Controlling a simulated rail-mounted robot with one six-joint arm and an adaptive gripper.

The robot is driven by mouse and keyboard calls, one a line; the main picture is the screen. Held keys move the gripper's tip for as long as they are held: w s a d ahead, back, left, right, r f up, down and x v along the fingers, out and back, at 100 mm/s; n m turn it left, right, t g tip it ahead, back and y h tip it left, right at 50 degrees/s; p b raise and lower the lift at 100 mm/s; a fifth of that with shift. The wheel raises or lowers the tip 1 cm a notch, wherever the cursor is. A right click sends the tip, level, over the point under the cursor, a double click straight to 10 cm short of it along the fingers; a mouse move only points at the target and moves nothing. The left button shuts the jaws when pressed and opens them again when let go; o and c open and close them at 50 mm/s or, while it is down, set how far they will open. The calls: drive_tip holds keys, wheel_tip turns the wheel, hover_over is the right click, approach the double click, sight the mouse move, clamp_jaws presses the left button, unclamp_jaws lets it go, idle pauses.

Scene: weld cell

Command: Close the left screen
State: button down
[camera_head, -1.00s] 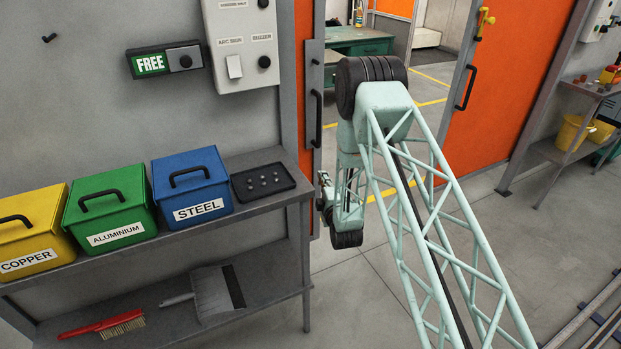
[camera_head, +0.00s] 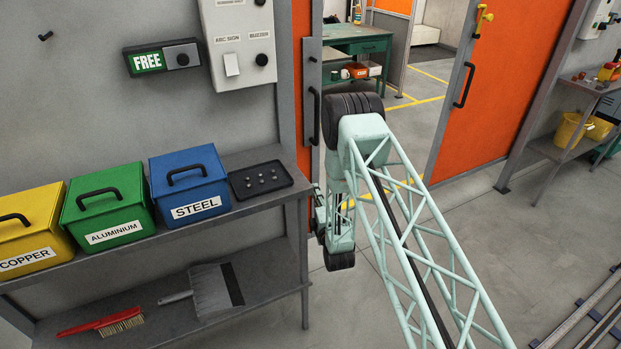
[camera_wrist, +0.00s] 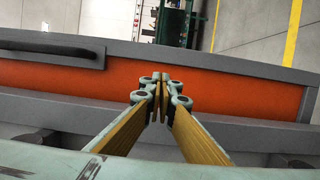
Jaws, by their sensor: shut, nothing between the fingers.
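The left screen is an orange panel (camera_head: 303,85) in a grey frame, mostly out of sight behind the wall edge. Its black upright handle (camera_head: 314,115) is on the grey edge strip. In the wrist view the orange panel (camera_wrist: 85,78) runs across the picture, with the dark handle (camera_wrist: 50,47) at upper left. My gripper (camera_wrist: 163,80) is shut and empty, its tips in front of the panel and to the right of the handle. I cannot tell whether the tips touch the frame. In the head view my arm hides most of the gripper.
A gap shows the floor between the left screen and the right orange screen (camera_head: 500,85), which has its own handle (camera_head: 464,86). A green bench (camera_head: 358,45) stands beyond. A shelf (camera_head: 270,215) with blue (camera_head: 188,180), green (camera_head: 107,203) and yellow boxes (camera_head: 32,228) is at left.

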sight(308, 170)
drive_tip(key=shift+b+x, duration=1.15)
drive_tip(key=shift+x, duration=3.8)
